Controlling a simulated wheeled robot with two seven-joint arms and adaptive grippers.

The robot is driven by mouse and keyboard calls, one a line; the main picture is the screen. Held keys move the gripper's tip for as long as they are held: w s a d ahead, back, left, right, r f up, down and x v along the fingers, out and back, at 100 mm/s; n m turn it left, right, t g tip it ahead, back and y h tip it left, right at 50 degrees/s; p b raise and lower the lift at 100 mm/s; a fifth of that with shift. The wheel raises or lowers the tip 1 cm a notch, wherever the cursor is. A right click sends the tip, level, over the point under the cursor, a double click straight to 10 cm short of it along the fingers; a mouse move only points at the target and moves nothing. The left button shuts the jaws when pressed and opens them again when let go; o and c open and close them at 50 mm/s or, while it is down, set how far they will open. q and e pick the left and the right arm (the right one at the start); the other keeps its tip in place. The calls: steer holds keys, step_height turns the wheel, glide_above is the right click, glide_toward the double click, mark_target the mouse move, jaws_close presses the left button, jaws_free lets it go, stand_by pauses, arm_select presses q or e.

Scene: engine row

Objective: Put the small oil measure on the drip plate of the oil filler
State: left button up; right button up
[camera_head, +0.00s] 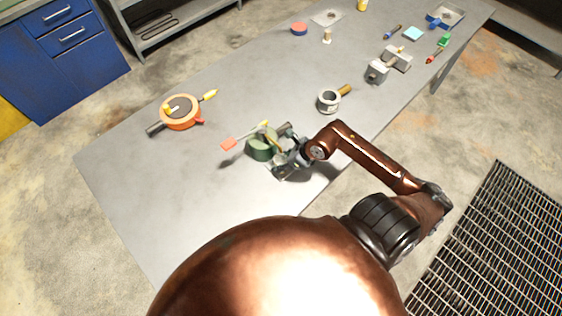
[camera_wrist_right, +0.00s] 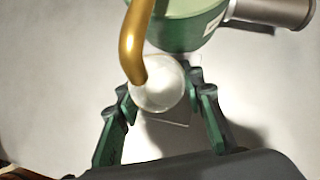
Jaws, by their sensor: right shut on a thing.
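The oil filler (camera_head: 258,150) stands near the table's front edge in the head view, a green body with a red-ended lever. In the wrist view its green body (camera_wrist_right: 185,28) is at the top, and its brass spout (camera_wrist_right: 135,45) curves down over the small oil measure. The measure (camera_wrist_right: 165,97) is a clear round cup, seen from above. My right gripper (camera_wrist_right: 160,92) is shut on it, one finger on each side. In the head view my right gripper (camera_head: 296,158) is beside the filler and hides the measure. A thin pale edge under the measure may be the drip plate; contact is unclear.
An orange round device (camera_head: 180,112) stands to the left on the table. A grey ring-shaped part with a brass handle (camera_head: 329,101) and metal blocks (camera_head: 378,72) stand farther right. Small tools lie at the far end. The table's near left part is clear.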

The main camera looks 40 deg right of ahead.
steer(key=o, duration=1.2)
steer(key=shift+c, duration=0.2)
steer(key=v, duration=1.2)
